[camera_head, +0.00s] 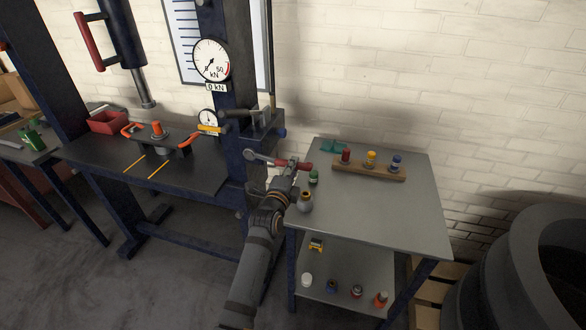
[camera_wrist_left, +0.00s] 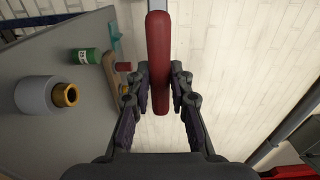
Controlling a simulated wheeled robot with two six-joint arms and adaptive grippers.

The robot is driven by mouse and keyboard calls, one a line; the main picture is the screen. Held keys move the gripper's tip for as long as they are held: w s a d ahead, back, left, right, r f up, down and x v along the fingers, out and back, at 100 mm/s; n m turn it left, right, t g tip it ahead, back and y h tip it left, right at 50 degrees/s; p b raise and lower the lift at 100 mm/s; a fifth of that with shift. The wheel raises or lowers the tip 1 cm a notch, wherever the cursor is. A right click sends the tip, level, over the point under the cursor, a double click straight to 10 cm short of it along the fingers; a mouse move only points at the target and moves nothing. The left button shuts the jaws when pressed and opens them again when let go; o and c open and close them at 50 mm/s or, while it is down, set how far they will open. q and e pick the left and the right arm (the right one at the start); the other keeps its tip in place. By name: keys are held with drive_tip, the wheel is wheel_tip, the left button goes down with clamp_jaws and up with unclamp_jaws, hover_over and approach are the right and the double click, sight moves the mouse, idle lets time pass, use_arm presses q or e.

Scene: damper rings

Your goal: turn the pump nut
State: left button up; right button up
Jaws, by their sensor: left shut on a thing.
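A wrench-like grey lever (camera_head: 263,157) with a red handle (camera_head: 306,167) sticks out to the right from the pump (camera_head: 257,123) on the press frame. Its ringed left end sits low on the pump side; the pump nut itself is too small to make out there. My left gripper (camera_head: 291,167) is shut on the red handle. In the left wrist view the red handle (camera_wrist_left: 159,50) runs between the two fingers of the left gripper (camera_wrist_left: 160,82), with its grey shank (camera_wrist_left: 151,4) at the top. My right gripper is not in view.
A grey side table (camera_head: 400,215) stands right of the press. It bears a green can (camera_head: 314,178), a grey jar with a brass neck (camera_head: 305,203) close to my arm, and a wooden rack (camera_head: 369,170) with red, yellow and blue pieces. Its right front is clear. The gauge (camera_head: 211,60) hangs above.

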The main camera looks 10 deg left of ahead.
use_arm(q)
clamp_jaws()
drive_tip(key=shift+r, duration=0.15)
drive_tip(key=shift+p, duration=0.35)
drive_tip(key=shift+s, duration=0.4)
drive_tip(key=shift+s+p, duration=0.15)
drive_tip(key=shift+p, duration=0.3)
